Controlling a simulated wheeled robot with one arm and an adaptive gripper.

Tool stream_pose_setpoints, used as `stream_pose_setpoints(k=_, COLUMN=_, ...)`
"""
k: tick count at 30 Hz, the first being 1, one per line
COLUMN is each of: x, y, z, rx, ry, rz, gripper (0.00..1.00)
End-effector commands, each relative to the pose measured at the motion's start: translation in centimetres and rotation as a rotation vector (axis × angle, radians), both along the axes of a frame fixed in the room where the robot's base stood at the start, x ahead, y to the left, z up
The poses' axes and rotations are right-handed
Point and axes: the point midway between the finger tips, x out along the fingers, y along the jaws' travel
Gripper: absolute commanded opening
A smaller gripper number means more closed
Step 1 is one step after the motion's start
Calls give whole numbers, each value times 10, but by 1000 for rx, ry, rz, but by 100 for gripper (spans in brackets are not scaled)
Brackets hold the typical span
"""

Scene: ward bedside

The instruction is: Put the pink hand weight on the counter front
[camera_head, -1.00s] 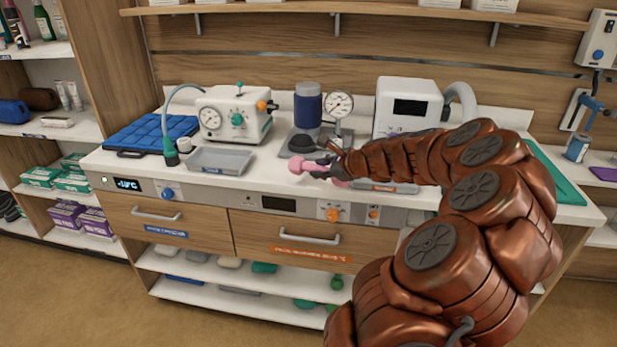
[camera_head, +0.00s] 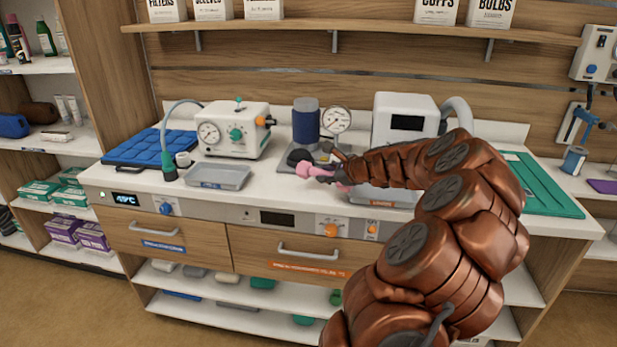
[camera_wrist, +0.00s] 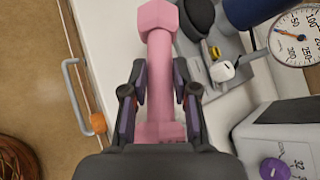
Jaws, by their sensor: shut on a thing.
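The pink hand weight (camera_wrist: 159,70) is between the fingers of my gripper (camera_wrist: 160,100) in the wrist view, one hexagonal head sticking out past the fingertips and the other close to the palm. In the head view the pink hand weight (camera_head: 304,169) shows at the end of my gripper (camera_head: 326,174), over the front part of the white counter (camera_head: 275,192). My gripper is shut on its handle. Whether the weight touches the counter top cannot be told. The wrist view also shows the counter's pale front strip (camera_wrist: 105,60) beside the weight.
A grey tray (camera_head: 220,177) lies left of the weight. Behind it stand a blue cylinder on a grey base (camera_head: 306,122) and a round gauge (camera_head: 336,120). A white device (camera_head: 404,118) stands at right. Counter between tray and weight is clear.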

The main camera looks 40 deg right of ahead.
Motion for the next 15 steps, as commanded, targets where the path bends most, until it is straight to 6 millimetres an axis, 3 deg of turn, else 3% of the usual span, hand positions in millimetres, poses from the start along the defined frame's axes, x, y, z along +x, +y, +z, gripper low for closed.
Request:
stream_pose_setpoints(k=9, x=54, y=4, z=-4, rx=-1, ry=0, rz=-1, gripper=0)
stream_pose_setpoints(k=15, x=67, y=4, z=-5, rx=-2, ry=-1, rz=-3, gripper=0)
